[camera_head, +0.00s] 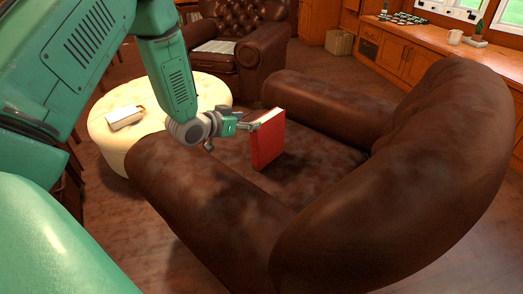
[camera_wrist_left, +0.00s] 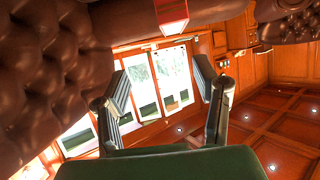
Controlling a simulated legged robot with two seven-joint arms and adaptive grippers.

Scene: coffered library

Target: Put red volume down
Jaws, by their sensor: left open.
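The red volume (camera_head: 268,142) stands upright on the seat of the near brown leather armchair (camera_head: 330,165). Its red cover and pale page edge show. My left gripper (camera_head: 250,127) comes in from the left, with its fingertips close to the book's left side. In the left wrist view, its two fingers (camera_wrist_left: 163,85) are spread with nothing between them. The red volume (camera_wrist_left: 172,14) shows there at the top edge, beyond the fingers and partly cut off. Whether a fingertip touches the book I cannot tell. My right gripper is not in view.
A round cream ottoman (camera_head: 190,92) holds a pale book (camera_head: 125,117) at left. A second leather armchair (camera_head: 240,50) stands behind it. A wooden cabinet counter (camera_head: 440,45) with a mug (camera_head: 455,37) runs along the back right. The armchair's arms and back surround the seat.

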